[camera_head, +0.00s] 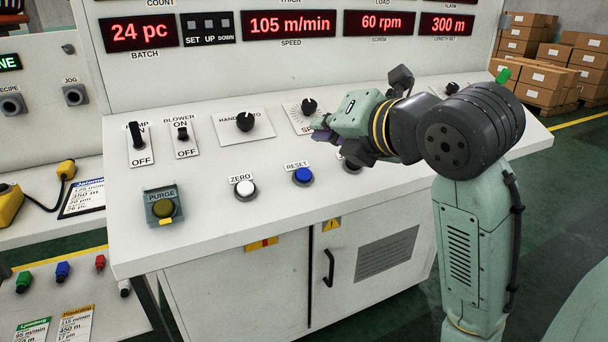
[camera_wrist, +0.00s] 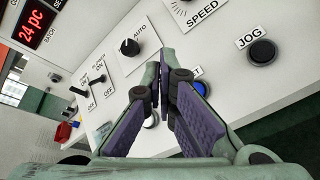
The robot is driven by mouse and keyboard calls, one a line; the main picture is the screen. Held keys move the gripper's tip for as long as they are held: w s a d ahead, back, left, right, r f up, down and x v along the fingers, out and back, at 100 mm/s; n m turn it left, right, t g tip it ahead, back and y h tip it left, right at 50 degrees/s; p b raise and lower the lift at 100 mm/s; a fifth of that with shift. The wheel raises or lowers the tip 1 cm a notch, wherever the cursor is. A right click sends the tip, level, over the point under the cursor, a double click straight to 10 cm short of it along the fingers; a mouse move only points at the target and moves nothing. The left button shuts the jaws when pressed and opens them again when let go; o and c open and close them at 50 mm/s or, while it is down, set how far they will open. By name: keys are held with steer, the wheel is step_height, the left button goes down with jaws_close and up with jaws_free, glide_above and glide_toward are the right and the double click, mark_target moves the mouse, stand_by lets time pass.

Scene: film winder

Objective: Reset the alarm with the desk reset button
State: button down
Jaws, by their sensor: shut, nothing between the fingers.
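The blue reset button (camera_head: 302,176) sits on the sloped desk under a RESET label, to the right of the white zero button (camera_head: 245,190). In the wrist view the blue button (camera_wrist: 201,88) shows just right of my fingers, partly covered by one. My gripper (camera_head: 320,130) is above the desk near the speed knob (camera_head: 309,106), up and to the right of the reset button in the head view, apart from it. In the wrist view my gripper (camera_wrist: 159,66) has its purple-padded fingers together with nothing between them.
On the desk are a handle-type auto knob (camera_head: 245,121), two toggle switches (camera_head: 182,134), and a guarded purge button (camera_head: 164,208). A black jog button (camera_wrist: 262,52) is right of my fingers in the wrist view. Red displays (camera_head: 289,25) stand behind. The desk's front strip is clear.

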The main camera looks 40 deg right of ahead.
steer(key=w+f+b, duration=0.1)
steer(key=f, duration=0.1)
steer(key=w+f+b, duration=0.1)
steer(key=f+b, duration=0.1)
steer(key=w+d+f+b, duration=0.1)
steer(key=f, duration=0.2)
steer(key=shift+w, duration=0.2)
steer(key=shift+b, duration=0.3)
stand_by(0.9)
steer(key=shift+w+f+b, duration=0.15)
steer(key=shift+f+b, duration=0.15)
steer(key=shift+f, duration=0.05)
steer(key=shift+w+f+b, duration=0.25)
steer(key=shift+f+b, duration=0.2)
stand_by(0.6)
steer(key=shift+r, duration=0.15)
steer(key=shift+s+a+r+p, duration=0.1)
steer(key=shift+s+r+p, duration=0.35)
steer(key=shift+r, duration=0.25)
steer(key=r+p, duration=0.1)
steer(key=s+r+p, duration=0.1)
steer(key=r, duration=0.1)
steer(key=s+r+p, duration=0.1)
steer(key=shift+a+r, duration=0.25)
stand_by(0.3)
